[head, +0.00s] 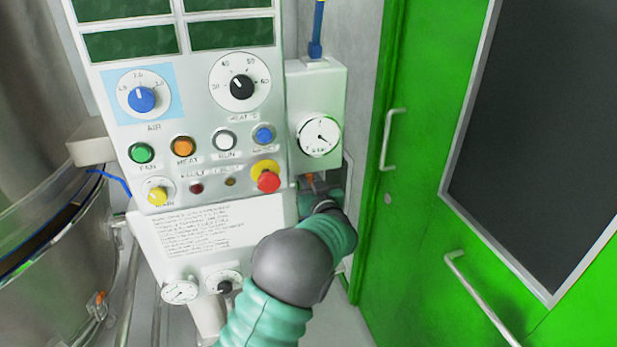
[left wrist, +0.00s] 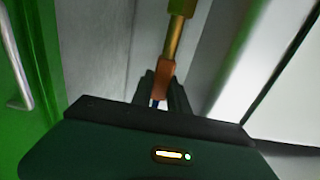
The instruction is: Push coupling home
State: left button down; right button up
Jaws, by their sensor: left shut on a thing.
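The coupling shows in the left wrist view as a copper-orange piece (left wrist: 165,75) at the lower end of a brass tube (left wrist: 174,38). My left gripper (left wrist: 160,92) is shut on the copper-orange piece, with its dark fingers on either side of it. In the head view my left gripper (head: 318,184) is below the white gauge box (head: 317,95), mostly hidden by its own wrist. A small orange bit (head: 310,178) shows beside it there. Where the tube's upper end meets its fitting is only partly in view, so I cannot tell how it is seated. My right gripper is not in view.
A white control panel (head: 205,120) with knobs, buttons and a red stop button (head: 268,179) stands just left of the gripper. A green door (head: 400,230) with metal handles is close on the right. A steel vessel (head: 45,240) stands at the far left.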

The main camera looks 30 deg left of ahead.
pick_arm(q)
jog(key=shift+f, duration=0.1)
notch_tip(320, 180, down, 5)
jog(key=shift+r+b, duration=0.2)
jog(key=shift+b, duration=0.85)
jog(key=shift+d, duration=0.1)
jog(key=c, duration=1.3)
grip_release()
jog(key=shift+r, duration=0.15)
jog(key=shift+s, duration=0.1)
